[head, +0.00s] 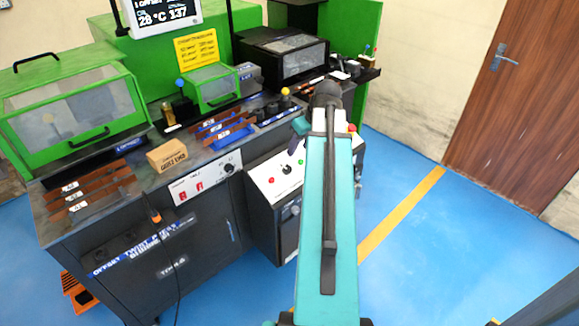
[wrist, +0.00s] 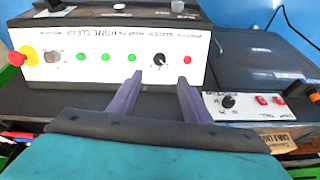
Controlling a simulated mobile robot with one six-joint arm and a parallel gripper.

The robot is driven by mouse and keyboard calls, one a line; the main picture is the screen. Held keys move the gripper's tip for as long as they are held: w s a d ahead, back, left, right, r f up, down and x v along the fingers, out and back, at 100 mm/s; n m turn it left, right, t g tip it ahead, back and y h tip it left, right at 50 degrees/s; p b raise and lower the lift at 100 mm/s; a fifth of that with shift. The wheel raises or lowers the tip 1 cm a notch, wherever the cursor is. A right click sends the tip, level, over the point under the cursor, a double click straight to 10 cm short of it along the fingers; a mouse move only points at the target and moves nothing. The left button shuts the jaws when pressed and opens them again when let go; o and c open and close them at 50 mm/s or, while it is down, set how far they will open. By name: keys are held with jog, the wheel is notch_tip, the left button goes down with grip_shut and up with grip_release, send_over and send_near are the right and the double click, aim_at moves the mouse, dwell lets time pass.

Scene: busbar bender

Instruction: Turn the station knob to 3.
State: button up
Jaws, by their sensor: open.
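The station knob (wrist: 160,59) is a small black knob on a white control panel (wrist: 85,72), which appears upside down in the wrist view. A pale pointer mark shows on it, but the setting is too small to read. My gripper (wrist: 160,80) is open, with its two purple fingers pointing at the panel. The knob appears between and just beyond the fingertips, and I see no contact.
The panel also has several green buttons (wrist: 106,57), a red button (wrist: 187,60) and a red emergency stop (wrist: 17,59) on yellow. A second panel (wrist: 243,110) has another black knob (wrist: 228,101) and red switches. A cardboard box (head: 167,155) and copper bars lie on the bench.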

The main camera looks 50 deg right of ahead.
aim_at(288, 169)
jog(key=shift+f, duration=0.2)
jog(key=shift+x, duration=6.8)
jog(key=c, duration=1.1)
